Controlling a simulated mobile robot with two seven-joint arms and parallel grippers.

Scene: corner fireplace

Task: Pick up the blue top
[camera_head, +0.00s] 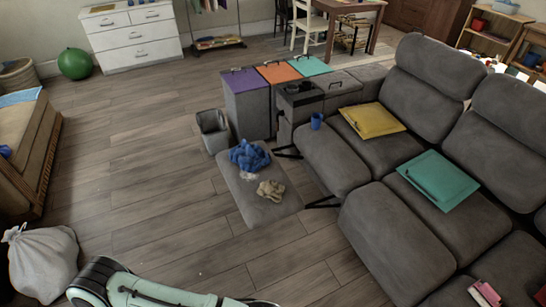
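A crumpled blue cloth, which looks like the blue top (249,155), lies on the far part of the sofa's extended grey footrest (268,205). A small whitish cloth (248,175) and a beige crumpled cloth (271,190) lie on the same footrest, nearer to me. My pale green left arm (160,292) comes in along the bottom edge. A dark part at its end is cut off by the frame, so the gripper's fingers do not show clearly. It is well short of the blue top. My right gripper is not in view.
A grey sofa (375,230) fills the right side. Bins with purple, orange and teal lids (270,72) and a grey basket (213,130) stand beyond the footrest. A pale sack (42,262) is at lower left. The wood floor between is clear.

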